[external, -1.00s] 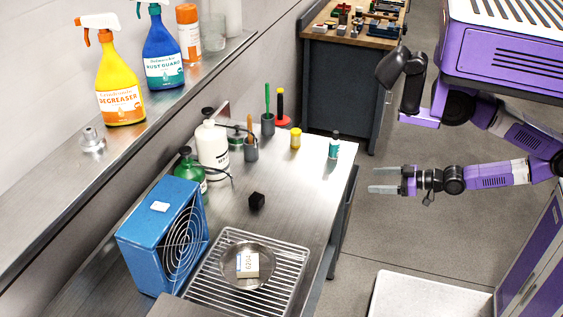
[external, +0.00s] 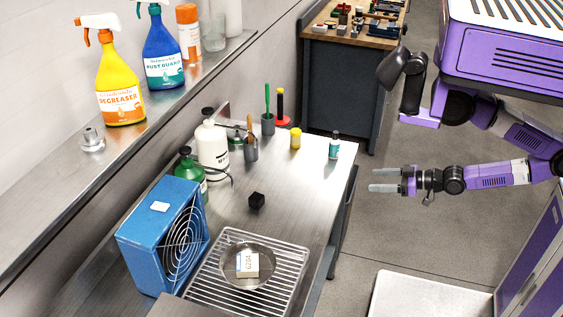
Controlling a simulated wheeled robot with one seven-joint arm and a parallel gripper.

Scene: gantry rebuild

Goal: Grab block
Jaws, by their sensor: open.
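A small black block (external: 257,201) sits on the steel bench (external: 290,200), toward its middle. A pale box-shaped piece with printed marks (external: 247,265) lies in a round metal dish (external: 262,281) on a wire rack. I cannot tell which of the two is the task's block. My gripper (external: 371,180) is open and empty, over the floor to the right of the bench. Its fingers point left toward the bench and it touches nothing.
A blue fan (external: 160,235) stands left of the wire rack (external: 290,272). White (external: 213,150) and green bottles stand at the wall side. A yellow jar (external: 295,138) and a small teal bottle (external: 334,146) stand at the far end. Bench around the black block is clear.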

